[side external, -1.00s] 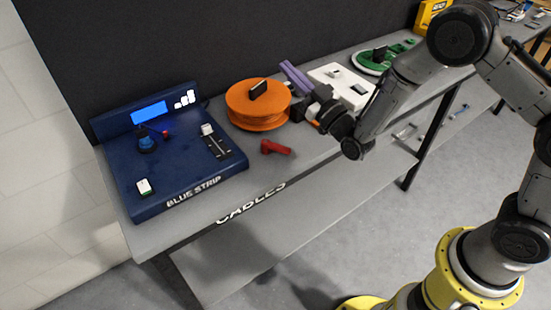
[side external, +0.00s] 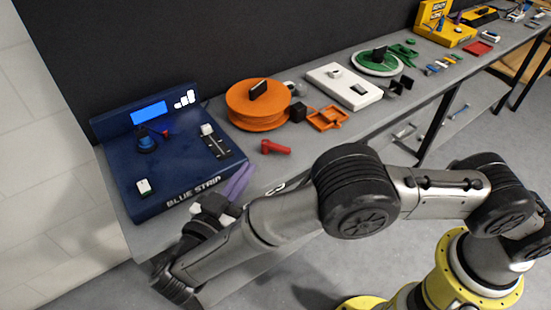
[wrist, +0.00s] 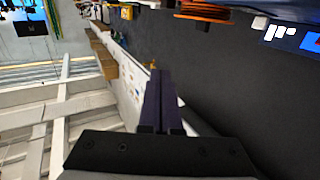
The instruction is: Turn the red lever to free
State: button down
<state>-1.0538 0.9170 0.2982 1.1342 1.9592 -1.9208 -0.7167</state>
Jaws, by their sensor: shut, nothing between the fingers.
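The red lever (side external: 275,147) lies on the grey bench near its front edge, right of the blue "BLUE STRIP" console and in front of the orange spool. My gripper (side external: 245,170) has purple fingers, shut and empty, at the console's front right corner. The fingers point up and right in the side view and are left of and nearer than the lever, apart from it. In the wrist view the shut fingers (wrist: 160,75) fill the middle with nothing between them. I cannot make out the lever for sure there. No free marking is readable.
The blue console (side external: 175,165) has a knob, a slider and a switch. The orange spool (side external: 258,105), a black block (side external: 298,112), an orange tray (side external: 327,117) and a white plate (side external: 345,86) stand behind or right of the lever. Bare bench (side external: 320,145) lies right of the lever.

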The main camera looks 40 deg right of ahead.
notch_tip(320, 180, down, 10)
send_near(289, 149)
jog(key=w+d, duration=0.2)
jog(key=w, duration=0.1)
jog(key=w+d, duration=0.1)
jog(key=d, duration=0.1)
jog(key=shift+w+f, duration=0.4)
jog(key=shift+d+n+t+y, duration=0.35)
jog(key=shift+n+t, duration=0.15)
jog(key=shift+t, duration=0.2)
jog(key=d+n+t+y, duration=0.2)
jog(key=n+t+y, duration=0.1)
jog(key=shift+t+y, duration=0.25)
jog(key=shift+t, duration=0.05)
jog(key=n+t+y, duration=0.1)
jog(key=d+n+y, duration=0.1)
jog(key=y, duration=0.1)
jog(key=d+n+t+y, duration=0.1)
jog(key=shift+w+n+t+y, duration=0.25)
jog(key=shift+n+t+y, duration=0.05)
jog(key=shift+n, duration=0.1)
jog(key=shift+w+d, duration=0.65)
jog(key=shift+w, duration=0.1)
jog(key=shift+w+d, duration=0.1)
